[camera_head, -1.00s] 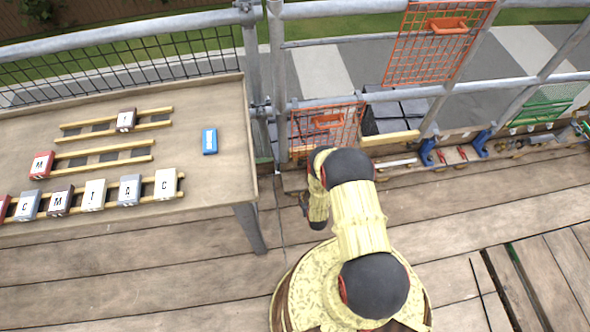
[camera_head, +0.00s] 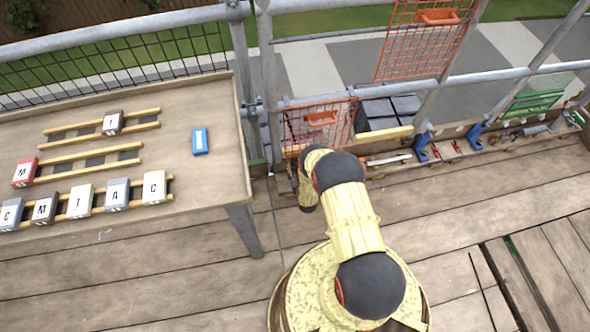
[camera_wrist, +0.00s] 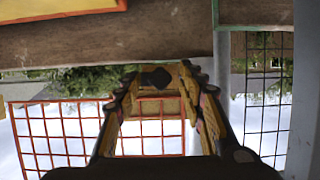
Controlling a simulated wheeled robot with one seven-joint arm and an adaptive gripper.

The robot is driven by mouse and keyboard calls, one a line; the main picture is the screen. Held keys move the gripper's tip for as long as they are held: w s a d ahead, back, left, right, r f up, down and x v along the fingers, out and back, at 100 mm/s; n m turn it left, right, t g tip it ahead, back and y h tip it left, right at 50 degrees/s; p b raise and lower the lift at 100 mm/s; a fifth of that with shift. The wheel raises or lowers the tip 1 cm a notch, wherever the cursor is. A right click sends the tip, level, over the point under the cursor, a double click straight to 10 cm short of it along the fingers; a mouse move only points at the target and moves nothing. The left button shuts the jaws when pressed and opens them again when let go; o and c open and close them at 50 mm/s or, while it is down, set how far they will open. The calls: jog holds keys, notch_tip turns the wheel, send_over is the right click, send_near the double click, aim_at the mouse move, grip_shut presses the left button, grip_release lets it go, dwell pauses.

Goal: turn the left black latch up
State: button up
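In the wrist view my gripper (camera_wrist: 160,76) has its yellow-and-black fingers apart, pointing toward a brown wooden board. A small dark, diamond-shaped piece (camera_wrist: 157,78) shows between the fingertips; it may be the left black latch, but I cannot tell for sure. Whether the fingers touch it is unclear. In the head view my arm reaches down in front of the lower orange mesh panel (camera_head: 318,122). My gripper's fingertips are hidden there, and no black latch can be made out. The orange mesh also shows in the wrist view (camera_wrist: 60,135).
A table (camera_head: 215,175) with lettered blocks on yellow rails and a blue block (camera_head: 200,141) stands at left. A metal post (camera_head: 268,90) rises beside the panel. Blue clamps and tools line the ledge at right. The plank floor at right is mostly clear.

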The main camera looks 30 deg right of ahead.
jog(key=shift+w, duration=0.15)
jog(key=shift+c, duration=0.9)
jog(key=c, duration=0.7)
grip_shut()
